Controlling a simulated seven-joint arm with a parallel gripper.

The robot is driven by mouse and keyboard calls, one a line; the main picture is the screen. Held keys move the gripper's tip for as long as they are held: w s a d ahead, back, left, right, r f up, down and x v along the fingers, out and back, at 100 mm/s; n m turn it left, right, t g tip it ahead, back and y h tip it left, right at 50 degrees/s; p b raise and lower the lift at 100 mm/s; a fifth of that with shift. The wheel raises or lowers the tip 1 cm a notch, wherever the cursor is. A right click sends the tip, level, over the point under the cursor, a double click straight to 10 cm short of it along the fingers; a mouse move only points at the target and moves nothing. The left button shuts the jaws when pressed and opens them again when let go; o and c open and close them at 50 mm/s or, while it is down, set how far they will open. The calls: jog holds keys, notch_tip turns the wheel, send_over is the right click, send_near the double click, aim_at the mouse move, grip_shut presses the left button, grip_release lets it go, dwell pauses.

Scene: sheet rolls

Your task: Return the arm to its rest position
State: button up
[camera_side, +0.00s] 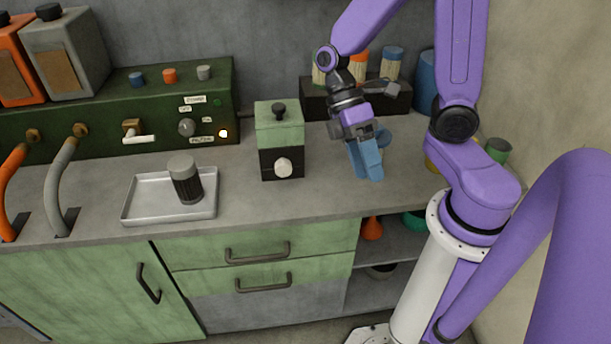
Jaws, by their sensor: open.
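My purple arm stands at the right, and my gripper (366,160) hangs above the right part of the counter. Its blue fingers point down and slightly to the right. It is open, and I see nothing held between the fingers. The fingertips appear near the counter surface, but I cannot tell the exact height. Part of the counter behind the gripper is hidden by it and by my arm.
A green and black box (280,135) with a white knob stands left of my gripper. A tray (140,207) holding a dark grey-lidded jar (186,180) lies further left. A dark rack (315,100) with several rolls or jars stands behind my gripper. The counter front (300,205) is clear.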

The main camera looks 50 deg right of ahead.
jog(key=shift+s+r+n+t+h, duration=0.35)
jog(key=shift+s+r+t+h, duration=0.25)
jog(key=shift+t, duration=0.65)
jog(key=shift+s+r+n+t+h, duration=0.4)
jog(key=shift+s+t, duration=0.35)
jog(key=shift+t, duration=0.55)
jog(key=shift+s+r+n+t+h, duration=0.4)
jog(key=shift+s+t, duration=0.3)
jog(key=shift+t, duration=0.55)
